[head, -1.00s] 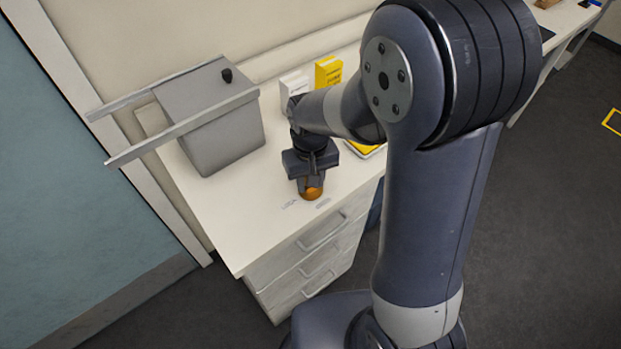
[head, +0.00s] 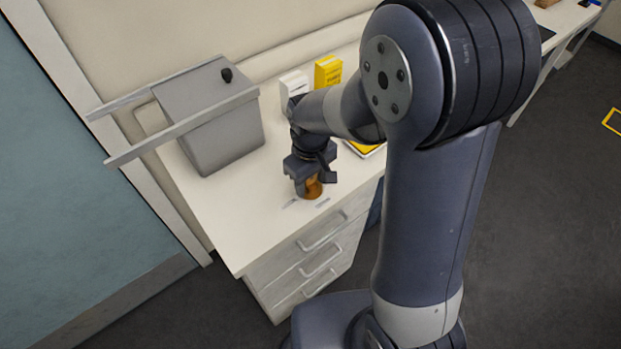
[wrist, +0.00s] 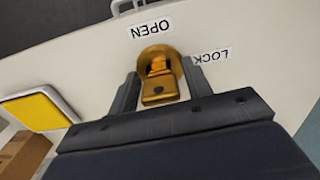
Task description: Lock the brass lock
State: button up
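The brass lock (wrist: 172,60) is a round orange-gold base with a raised turning piece, on the white bench top. The OPEN label (wrist: 152,29) and the LOCK label (wrist: 211,55) lie beside it in the wrist view. It also shows in the head view (head: 313,188), partly hidden by my gripper (head: 314,184). In the wrist view my gripper (wrist: 162,72) points down at the lock, with one finger on each side of the turning piece. Narrow gaps seem to show between the fingers and the brass, so it looks open around it.
A grey box (head: 222,140) with two long rails stands left on the bench. A white box (head: 293,86), a yellow box (head: 328,72) and a yellow-topped item (head: 362,149) are behind and right. Drawers (head: 318,262) are below. The bench front left is clear.

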jog(key=shift+o, duration=1)
jog(key=shift+r, duration=0.25)
notch_tip(320, 180, up, 10)
jog(key=shift+r, duration=0.2)
jog(key=shift+f, duration=0.1)
